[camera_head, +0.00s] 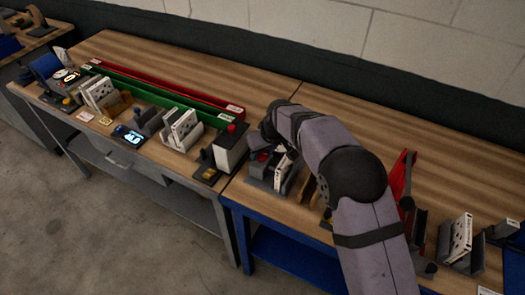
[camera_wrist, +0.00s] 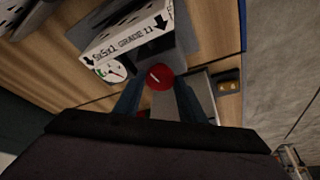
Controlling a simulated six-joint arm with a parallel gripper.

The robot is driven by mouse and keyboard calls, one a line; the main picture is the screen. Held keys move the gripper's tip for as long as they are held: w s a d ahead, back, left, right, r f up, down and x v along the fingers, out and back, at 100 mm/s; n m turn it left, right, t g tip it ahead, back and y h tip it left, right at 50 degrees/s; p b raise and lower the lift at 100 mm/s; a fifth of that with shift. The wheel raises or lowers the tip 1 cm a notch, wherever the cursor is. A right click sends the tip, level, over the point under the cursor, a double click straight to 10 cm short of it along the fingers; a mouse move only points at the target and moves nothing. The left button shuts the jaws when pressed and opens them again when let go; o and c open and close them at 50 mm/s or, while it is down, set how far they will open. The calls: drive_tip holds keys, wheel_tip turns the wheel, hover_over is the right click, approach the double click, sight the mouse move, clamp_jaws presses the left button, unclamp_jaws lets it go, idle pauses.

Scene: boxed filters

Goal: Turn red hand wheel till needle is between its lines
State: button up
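The red hand wheel (camera_wrist: 159,78) is a small round knob with a white mark, near the middle of the wrist view. My gripper (camera_wrist: 158,93) has its two dark blue fingers apart, one on each side of the wheel, with gaps visible between wheel and fingers. The round white gauge (camera_wrist: 111,70) is left of the wheel, with red and green on its face. Its needle is too small to place against the lines. In the head view my arm hides most of this station.
A dark box with yellow buttons (camera_wrist: 228,87) lies right of the wheel. In the head view, red (camera_head: 170,84) and green (camera_head: 155,94) rails lie on the left bench among several fixtures. A red upright part (camera_head: 402,175) and another filter box (camera_head: 460,239) stand right of my arm.

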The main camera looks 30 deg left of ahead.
drive_tip(key=shift+m, duration=0.3)
drive_tip(key=m+t+h+b, duration=0.1)
drive_tip(key=m, duration=0.2)
drive_tip(key=shift+s+a+f, duration=0.1)
drive_tip(key=shift+s+a, duration=0.05)
drive_tip(key=shift+a+m+t+h+b, duration=0.15)
drive_tip(key=shift+m+h+b, duration=0.3)
drive_tip(key=shift+m, duration=0.5)
drive_tip(key=shift+d+m+t+h+b, duration=0.1)
drive_tip(key=shift+m+t+h+b, duration=0.15)
drive_tip(key=shift+m+b, duration=0.55)
drive_tip(key=shift+m, duration=0.25)
drive_tip(key=o, duration=1)
drive_tip(key=shift+o, duration=0.2)
drive_tip(key=shift+r, duration=0.2)
drive_tip(key=a+b+v, duration=0.1)
drive_tip(key=b+v, duration=0.1)
drive_tip(key=v, duration=0.5)
drive_tip(key=shift+d+b, duration=0.3)
drive_tip(key=shift+d, duration=0.2)
drive_tip(key=shift+r, duration=0.1)
